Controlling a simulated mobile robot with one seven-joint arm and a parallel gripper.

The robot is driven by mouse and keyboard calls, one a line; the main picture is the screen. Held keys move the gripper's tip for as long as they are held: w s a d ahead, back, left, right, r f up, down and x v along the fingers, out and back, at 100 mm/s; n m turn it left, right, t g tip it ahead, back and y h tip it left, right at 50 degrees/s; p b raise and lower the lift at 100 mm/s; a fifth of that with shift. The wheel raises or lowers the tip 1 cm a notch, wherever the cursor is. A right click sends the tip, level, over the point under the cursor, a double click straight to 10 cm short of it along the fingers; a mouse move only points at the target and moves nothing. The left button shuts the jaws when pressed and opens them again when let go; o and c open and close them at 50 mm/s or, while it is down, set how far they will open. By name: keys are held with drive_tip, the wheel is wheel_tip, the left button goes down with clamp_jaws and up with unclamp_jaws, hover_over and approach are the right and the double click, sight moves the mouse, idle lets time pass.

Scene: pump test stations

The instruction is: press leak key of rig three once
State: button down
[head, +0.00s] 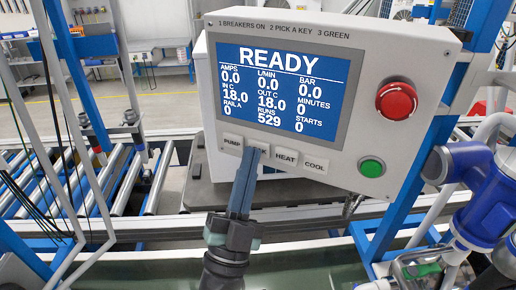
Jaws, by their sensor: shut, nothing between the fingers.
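A light grey control panel (410,60) fills the upper middle of the head view. Its blue screen (283,90) reads READY, with RUNS 529 and STARTS 0. Below the screen is a row of white keys: PUMP (232,142), a partly covered key (262,149) with only its last letters showing, HEAT (287,157) and COOL (315,165). My gripper (254,153) is shut and empty. Its blue fingertips overlap the partly covered key; I cannot tell whether they touch it. No rig number is visible.
A red emergency knob (396,100) and a green button (371,167) sit on the panel's right side. A blue post stands right of the panel, with a blue and white pump body (490,205) beside it. A roller conveyor (110,185) lies at left.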

drive_tip(key=shift+w+d, duration=0.2)
drive_tip(key=shift+w, duration=0.1)
idle(0.4)
drive_tip(key=shift+s, duration=0.1)
drive_tip(key=shift+s+a, duration=0.45)
drive_tip(key=shift+s, duration=0.3)
drive_tip(key=shift+s+a+p, duration=0.35)
drive_tip(key=shift+s+a, duration=0.05)
drive_tip(key=shift+s, duration=0.35)
drive_tip(key=shift+s+a+p, duration=0.3)
drive_tip(key=shift+s+a, duration=0.15)
drive_tip(key=shift+s, duration=0.25)
drive_tip(key=shift+s+a+p, duration=0.35)
drive_tip(key=shift+s+a, duration=0.05)
drive_tip(key=shift+s, duration=0.35)
